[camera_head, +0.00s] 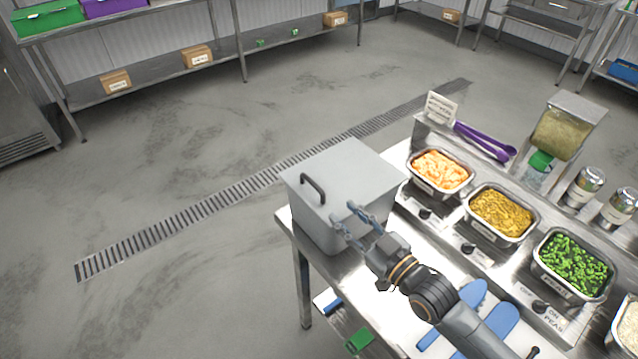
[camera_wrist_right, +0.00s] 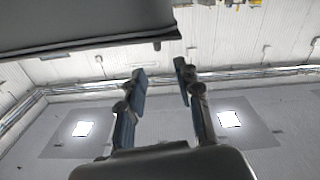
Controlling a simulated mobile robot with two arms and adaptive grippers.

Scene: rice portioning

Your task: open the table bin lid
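The table bin (camera_head: 318,217) is a grey metal box at the left end of the steel table. Its flat lid (camera_head: 350,172) lies shut on top, with a dark handle (camera_head: 312,188) near the left edge. My right gripper (camera_head: 342,214) is in front of the bin's near right side, fingers pointing toward it; whether it touches cannot be told. In the right wrist view my right gripper (camera_wrist_right: 160,75) is open with nothing between its fingers, and a dark grey slab edge (camera_wrist_right: 90,30) shows at the upper left. My left gripper is not in view.
Food pans of orange pieces (camera_head: 440,170), yellow food (camera_head: 502,213) and peas (camera_head: 572,264) stand right of the bin. Blue utensils (camera_head: 468,298) lie on the table below my arm. Open floor (camera_head: 180,160) lies left of the bin.

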